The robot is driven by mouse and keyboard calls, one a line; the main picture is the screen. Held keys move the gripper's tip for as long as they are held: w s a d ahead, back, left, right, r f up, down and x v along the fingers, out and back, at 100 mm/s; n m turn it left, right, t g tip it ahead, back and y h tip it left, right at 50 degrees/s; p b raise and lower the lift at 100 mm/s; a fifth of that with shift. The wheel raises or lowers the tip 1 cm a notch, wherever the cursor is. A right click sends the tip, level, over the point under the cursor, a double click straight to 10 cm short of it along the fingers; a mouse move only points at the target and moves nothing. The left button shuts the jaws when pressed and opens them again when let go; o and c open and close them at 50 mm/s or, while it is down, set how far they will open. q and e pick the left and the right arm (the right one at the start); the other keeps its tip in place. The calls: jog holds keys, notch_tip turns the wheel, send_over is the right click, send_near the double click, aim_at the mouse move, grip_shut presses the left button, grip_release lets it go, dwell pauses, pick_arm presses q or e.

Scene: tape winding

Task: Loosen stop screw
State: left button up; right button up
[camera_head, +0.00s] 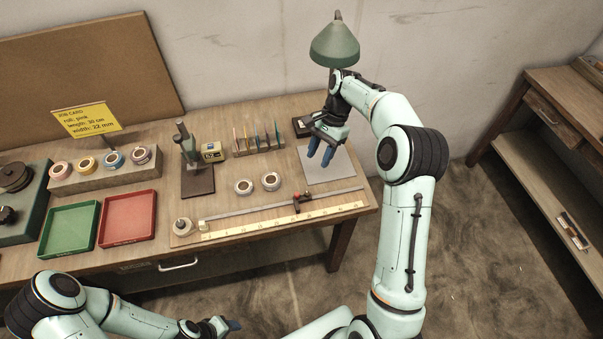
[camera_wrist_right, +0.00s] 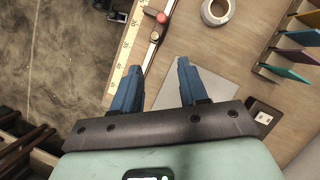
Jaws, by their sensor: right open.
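The stop, a dark slider with a red screw knob (camera_head: 296,196), sits on the metal rail toward the right part of the measuring board (camera_head: 240,224). The red knob (camera_wrist_right: 162,17) also shows at the top of the right wrist view, beyond my fingertips. My right gripper (camera_head: 320,152) is open and empty above the grey plate (camera_head: 335,172), behind and to the right of the stop. Its two blue fingers (camera_wrist_right: 160,66) are apart, with nothing between them. My left gripper (camera_head: 228,326) is low at the front, off the table; its jaw opening is unclear.
Two tape rolls (camera_head: 271,181) lie behind the rail. A rack of coloured cards (camera_head: 260,143), a dark stand (camera_head: 190,152) and a green lamp (camera_head: 335,45) stand farther back. Green (camera_head: 69,229) and red (camera_head: 127,218) trays lie at left. The plate area is clear.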

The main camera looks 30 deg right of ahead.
aim_at(308, 193)
jog(key=x, duration=0.3)
jog(key=b+x, duration=0.1)
jog(key=x, duration=0.3)
jog(key=s+x, duration=0.1)
jog(key=x, duration=0.3)
jog(key=shift+s+d, duration=0.1)
jog(key=shift+f, duration=0.5)
pick_arm(q)
jog(key=s+f, duration=0.2)
jog(key=s, duration=0.1)
jog(key=shift+s, duration=0.1)
pick_arm(e)
grip_shut()
